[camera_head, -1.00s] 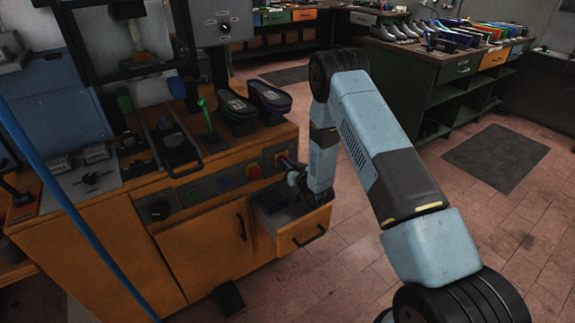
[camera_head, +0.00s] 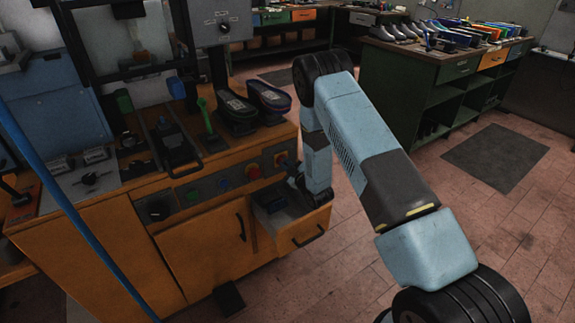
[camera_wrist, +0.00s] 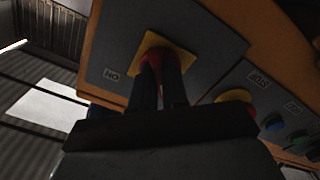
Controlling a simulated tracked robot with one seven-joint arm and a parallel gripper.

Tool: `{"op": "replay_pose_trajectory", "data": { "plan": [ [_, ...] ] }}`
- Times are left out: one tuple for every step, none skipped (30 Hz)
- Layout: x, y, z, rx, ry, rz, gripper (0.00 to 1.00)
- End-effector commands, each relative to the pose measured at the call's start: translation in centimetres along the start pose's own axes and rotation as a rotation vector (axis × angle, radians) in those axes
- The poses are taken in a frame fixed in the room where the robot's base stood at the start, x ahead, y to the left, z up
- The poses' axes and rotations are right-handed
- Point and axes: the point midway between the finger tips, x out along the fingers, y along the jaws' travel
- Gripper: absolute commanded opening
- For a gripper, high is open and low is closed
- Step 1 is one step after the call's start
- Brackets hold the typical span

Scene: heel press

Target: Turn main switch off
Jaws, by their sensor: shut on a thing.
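The main switch is a red knob (camera_wrist: 157,55) on a yellow square plate (camera_wrist: 151,41), set in a grey panel (camera_wrist: 205,38). My gripper (camera_wrist: 160,82) is shut on the red knob, with one dark finger on each side. The fingers hide most of the knob, so I cannot tell its exact angle. An upside-down "ON" label (camera_wrist: 112,74) shows left of the knob.
An open drawer (camera_head: 298,232) juts out below my gripper. Shoe forms (camera_head: 268,98) stand on the cabinet top.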

Motion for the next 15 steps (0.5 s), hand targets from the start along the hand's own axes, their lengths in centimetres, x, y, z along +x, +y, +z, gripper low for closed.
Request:
{"op": "replay_pose_trajectory", "data": {
  "plan": [
    [-0.07, 0.28, 0.41, -0.025, -0.008, 0.004, 0.00],
    [-0.07, 0.28, 0.41, -0.036, -0.008, 0.004, 0.00],
    [-0.07, 0.29, 0.41, -0.052, -0.009, 0.004, 0.00],
    [-0.08, 0.29, 0.42, -0.061, -0.009, 0.004, 0.00],
    [-0.07, 0.30, 0.42, -0.069, -0.009, 0.004, 0.00],
    [-0.07, 0.30, 0.42, -0.080, -0.009, 0.004, 0.00],
    [-0.08, 0.30, 0.42, -0.086, -0.009, 0.004, 0.00],
    [-0.07, 0.30, 0.41, -0.091, -0.009, 0.004, 0.00],
    [-0.07, 0.29, 0.41, -0.097, -0.009, 0.004, 0.00],
    [-0.08, 0.29, 0.41, -0.100, -0.009, 0.004, 0.00],
    [-0.07, 0.29, 0.41, -0.103, -0.009, 0.004, 0.00],
    [-0.08, 0.29, 0.41, -0.106, -0.009, 0.004, 0.00],
    [-0.08, 0.29, 0.41, -0.107, -0.009, 0.004, 0.00],
    [-0.08, 0.29, 0.41, -0.108, -0.009, 0.004, 0.00],
    [-0.08, 0.29, 0.41, -0.109, -0.009, 0.004, 0.00]
  ]
}}
